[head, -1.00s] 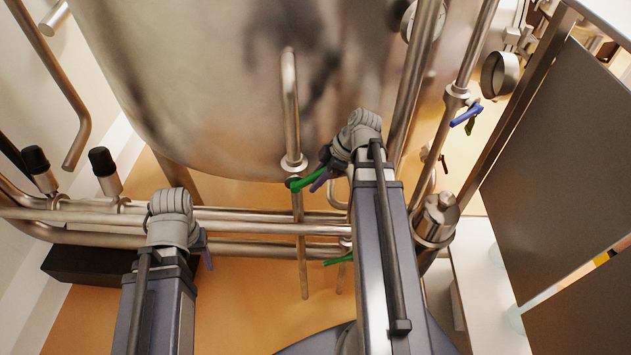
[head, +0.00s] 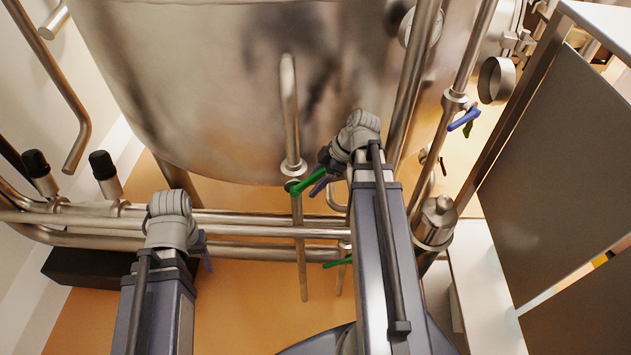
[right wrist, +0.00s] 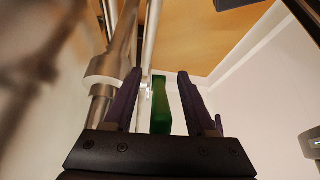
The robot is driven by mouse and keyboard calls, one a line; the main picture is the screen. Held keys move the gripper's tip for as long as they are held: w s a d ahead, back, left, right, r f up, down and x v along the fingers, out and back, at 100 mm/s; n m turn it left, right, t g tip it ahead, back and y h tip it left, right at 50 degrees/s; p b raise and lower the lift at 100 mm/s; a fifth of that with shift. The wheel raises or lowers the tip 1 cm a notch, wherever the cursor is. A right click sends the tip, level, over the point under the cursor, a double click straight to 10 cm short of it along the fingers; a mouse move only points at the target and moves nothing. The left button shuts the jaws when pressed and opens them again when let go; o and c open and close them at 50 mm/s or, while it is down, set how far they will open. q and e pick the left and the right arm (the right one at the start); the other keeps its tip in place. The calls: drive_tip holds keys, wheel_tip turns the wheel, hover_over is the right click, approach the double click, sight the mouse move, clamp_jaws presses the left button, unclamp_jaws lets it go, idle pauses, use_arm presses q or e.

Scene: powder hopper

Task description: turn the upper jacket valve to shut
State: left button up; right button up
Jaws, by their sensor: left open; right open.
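The valve with a green lever (head: 306,184) sits below a vertical steel pipe, just under the vessel; I take it for the upper jacket valve. My right gripper (head: 322,174) is at this lever, its purple fingers next to the lever's right end. In the right wrist view, the green lever (right wrist: 161,105) stands between the two open fingers of my right gripper (right wrist: 160,76), with a visible gap on each side. My left gripper (head: 205,250) is low on the left by the horizontal pipes, away from the valve; its fingers are mostly hidden.
A second green lever (head: 338,262) is lower, partly behind my right arm. A blue lever (head: 464,119) is on a pipe to the right. Steel pipes (head: 260,231) run across below the vessel (head: 220,90). A dark panel (head: 560,170) stands at the right.

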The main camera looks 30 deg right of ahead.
sight(315, 173)
wheel_tip(315, 173, up, 9)
drive_tip(key=p, duration=0.8)
drive_tip(key=a+f+m+g+h, duration=0.25)
drive_tip(key=a+m+h, duration=0.25)
drive_tip(key=a+m, duration=0.8)
drive_tip(key=s+a+f+n+b, duration=0.1)
drive_tip(key=s+a+f+b, duration=0.1)
drive_tip(key=f+b, duration=0.5)
drive_tip(key=s+a+f+n+h+b, duration=0.1)
drive_tip(key=s+a+f+b, duration=0.1)
drive_tip(key=a+f+b, duration=0.3)
drive_tip(key=s+a+f+n+b, duration=0.2)
drive_tip(key=a+f+b, duration=0.2)
drive_tip(key=f+b, duration=0.5)
drive_tip(key=shift+s+f+h, duration=0.3)
drive_tip(key=shift+f, duration=0.2)
